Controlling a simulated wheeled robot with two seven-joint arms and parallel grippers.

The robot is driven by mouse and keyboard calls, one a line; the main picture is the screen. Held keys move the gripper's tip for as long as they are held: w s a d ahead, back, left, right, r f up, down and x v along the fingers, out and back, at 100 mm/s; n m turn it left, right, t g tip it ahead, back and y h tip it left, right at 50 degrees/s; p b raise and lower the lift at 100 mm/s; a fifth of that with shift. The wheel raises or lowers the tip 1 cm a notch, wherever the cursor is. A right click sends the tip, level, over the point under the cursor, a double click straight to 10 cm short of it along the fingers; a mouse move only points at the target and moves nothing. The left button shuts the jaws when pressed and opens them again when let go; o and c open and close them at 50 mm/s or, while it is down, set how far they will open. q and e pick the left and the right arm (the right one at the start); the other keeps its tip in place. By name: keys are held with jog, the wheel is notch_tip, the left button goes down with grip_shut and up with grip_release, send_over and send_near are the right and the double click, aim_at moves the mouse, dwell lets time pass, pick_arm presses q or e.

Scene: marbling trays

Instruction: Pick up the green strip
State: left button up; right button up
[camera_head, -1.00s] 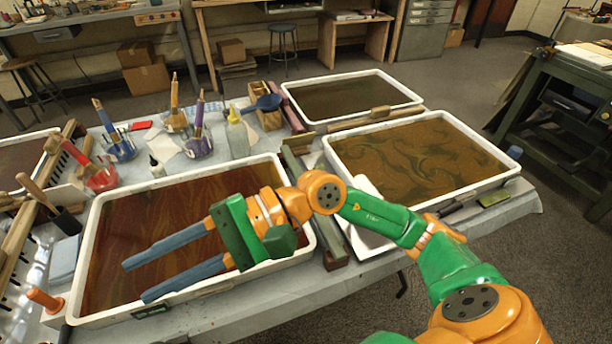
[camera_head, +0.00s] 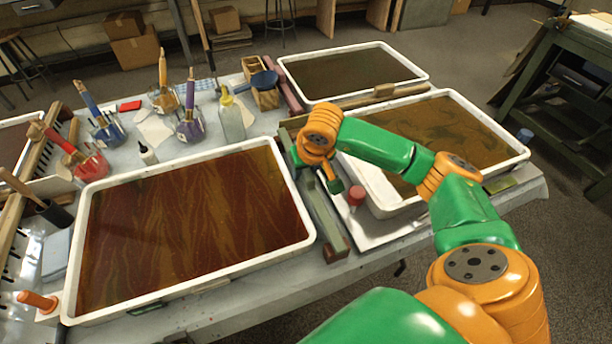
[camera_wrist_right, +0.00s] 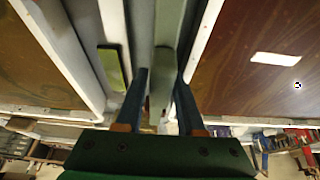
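The long green strip (camera_head: 322,215) lies between the red-brown tray and the swirled olive tray in the head view. In the right wrist view a narrow grey-green strip (camera_wrist_right: 164,58) runs lengthwise between the fingers of my right gripper (camera_wrist_right: 161,75). The fingers stand apart, one on each side of it; firm contact does not show. In the head view my right gripper (camera_head: 330,178) points down over the strip, with its fingers mostly hidden. My left gripper is not in view.
The red-brown tray (camera_head: 303,243) stands left and the olive tray (camera_head: 522,153) right. A red-topped object (camera_head: 356,196) stands close to the right of the strip. Brush cups and a bottle (camera_head: 231,118) stand behind.

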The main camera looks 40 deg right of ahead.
jog(key=shift+w+f, duration=0.25)
jog(key=shift+f, duration=0.4)
grip_shut()
jog(key=shift+r, duration=0.2)
